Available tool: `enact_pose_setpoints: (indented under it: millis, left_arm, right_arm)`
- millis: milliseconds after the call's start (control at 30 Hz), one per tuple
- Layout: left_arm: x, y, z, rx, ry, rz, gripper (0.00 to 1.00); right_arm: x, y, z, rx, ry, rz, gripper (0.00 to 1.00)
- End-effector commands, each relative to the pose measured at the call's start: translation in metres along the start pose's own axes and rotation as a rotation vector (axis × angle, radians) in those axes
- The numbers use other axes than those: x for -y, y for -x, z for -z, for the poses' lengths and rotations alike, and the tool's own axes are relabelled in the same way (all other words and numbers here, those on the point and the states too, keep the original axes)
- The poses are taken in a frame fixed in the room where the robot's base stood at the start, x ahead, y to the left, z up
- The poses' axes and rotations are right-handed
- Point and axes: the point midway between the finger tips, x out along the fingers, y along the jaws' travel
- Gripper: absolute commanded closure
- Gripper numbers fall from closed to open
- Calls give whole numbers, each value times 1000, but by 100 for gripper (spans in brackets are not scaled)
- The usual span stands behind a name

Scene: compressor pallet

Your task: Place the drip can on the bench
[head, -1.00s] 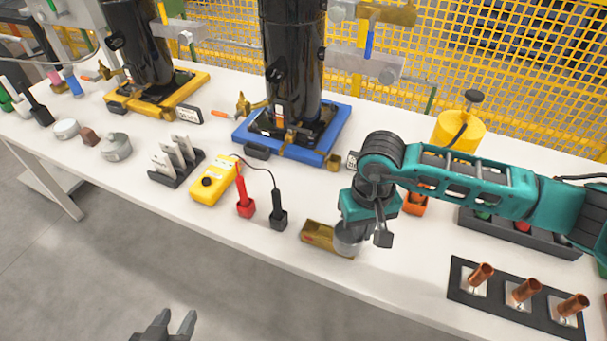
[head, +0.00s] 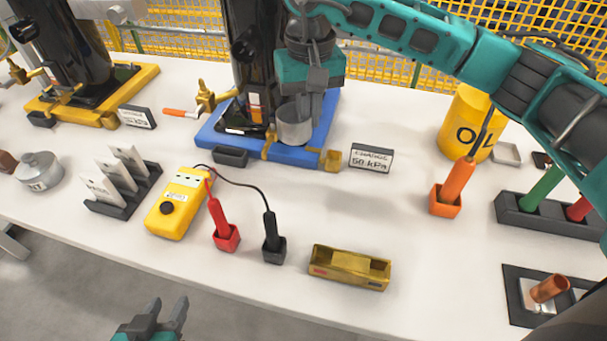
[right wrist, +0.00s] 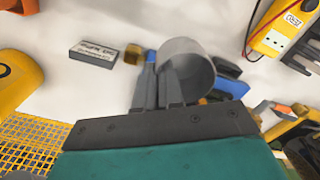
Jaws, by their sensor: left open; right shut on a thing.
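The drip can (head: 295,126) is a grey, open-topped cylinder. My right gripper (head: 308,108) is shut on it by its wall. In the head view it overlaps the front of the blue base under the black compressor; I cannot tell whether it touches the base. In the right wrist view the can (right wrist: 190,68) sits upright at the fingertips (right wrist: 168,85), and its inside looks empty. The white bench (head: 425,262) runs below. My left gripper (head: 163,312) is open and empty, in front of the bench's near edge.
A brass tray (head: 350,266) lies near the front edge. A yellow meter (head: 178,205) with red and black probes, a pressure sign (head: 371,157), an orange-handled tool (head: 446,200) and a yellow oil can (head: 465,122) surround a clear middle stretch of bench.

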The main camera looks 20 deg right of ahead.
Motion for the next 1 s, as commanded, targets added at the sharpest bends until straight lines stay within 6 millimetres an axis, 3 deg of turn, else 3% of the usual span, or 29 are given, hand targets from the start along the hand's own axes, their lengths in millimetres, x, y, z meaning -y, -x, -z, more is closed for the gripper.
enact_pose_setpoints:
  millis: [100,333,633,833,1000]
  left_arm:
    - [0,-1,-4,6,0,-2,57]
    - [-1,-2,-3,-1,1,-5,57]
    - [0,-6,0,-13,-2,-4,57]
    - [0,-9,-2,-15,-1,-4,57]
    - [-1,-9,-3,-13,2,-4,57]
  right_arm:
    - [-1,-36,-1,5,-1,-1,100]
    - [-1,-89,0,2,-2,-1,100]
    - [-1,-115,0,1,-1,0,100]
    - [-1,-145,0,1,-2,1,100]
    - [-1,-149,1,-2,-1,0,100]
